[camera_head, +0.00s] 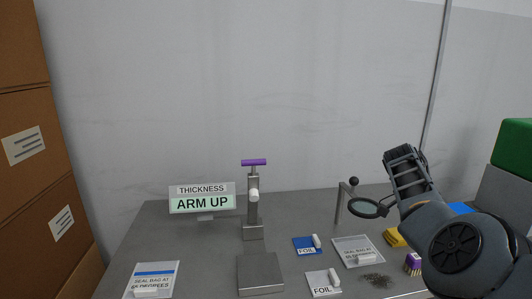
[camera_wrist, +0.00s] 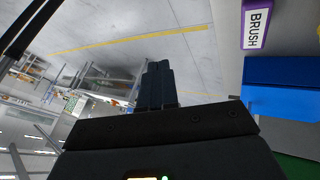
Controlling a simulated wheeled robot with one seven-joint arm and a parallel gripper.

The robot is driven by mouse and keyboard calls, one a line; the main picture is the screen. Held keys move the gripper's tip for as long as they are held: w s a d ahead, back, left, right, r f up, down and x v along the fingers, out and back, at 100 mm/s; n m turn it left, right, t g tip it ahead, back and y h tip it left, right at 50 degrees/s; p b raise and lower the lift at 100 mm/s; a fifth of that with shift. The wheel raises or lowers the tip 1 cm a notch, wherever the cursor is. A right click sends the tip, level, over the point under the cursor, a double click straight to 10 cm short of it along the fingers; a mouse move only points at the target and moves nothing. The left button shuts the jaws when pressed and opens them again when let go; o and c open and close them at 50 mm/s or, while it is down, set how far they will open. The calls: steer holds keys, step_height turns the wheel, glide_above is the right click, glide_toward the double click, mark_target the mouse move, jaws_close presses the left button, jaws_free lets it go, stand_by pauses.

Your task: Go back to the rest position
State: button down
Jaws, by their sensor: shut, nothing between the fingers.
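My gripper (camera_head: 398,158) is raised above the right side of the grey table (camera_head: 205,259) in the head view, pointing up and a little left. It is empty and its fingers are closed together. In the wrist view the shut fingers (camera_wrist: 157,84) stand out against the floor and wall, with nothing between them. My gripper touches none of the table's objects. My forearm hides part of the table's right end.
A magnifier (camera_head: 368,208) stands close left of my arm. Foil and bag cards lie in front. Cardboard boxes (camera_head: 40,150) are at left. A purple BRUSH label (camera_wrist: 257,22) shows in the wrist view.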

steer(key=s+d+f+n+t+h, duration=0.1)
steer(key=s+d+f+n, duration=0.2)
steer(key=f, duration=0.5)
steer(key=s+d+f+t+h, duration=0.1)
steer(key=s+d+f+t, duration=0.2)
steer(key=f, duration=0.4)
steer(key=s+d+f+n+h, duration=0.1)
steer(key=s+d+f+n, duration=0.15)
steer(key=s+f, duration=0.4)
steer(key=s+a+f+n+t, duration=0.2)
steer(key=s+f+n+t, duration=0.3)
steer(key=s+f, duration=0.5)
steer(key=s+a+r+n+t+y+b, duration=0.15)
steer(key=s+a+r+n+t, duration=0.25)
steer(key=s+a, duration=0.4)
steer(key=s+a+r+n+t+y, duration=0.3)
steer(key=s+a+r, duration=0.3)
steer(key=s, duration=0.4)
steer(key=s+a+r+t+y, duration=0.1)
steer(key=s+a+r, duration=0.4)
steer(key=r, duration=0.5)
steer(key=s+a+r+n+t+y, duration=0.1)
steer(key=s+a+r+t+y, duration=0.1)
steer(key=s+a+r, duration=0.4)
step_height(320, 180, up, 4)
steer(key=shift+f+t, duration=0.1)
steer(key=shift+t, duration=0.4)
steer(key=shift+n, duration=0.25)
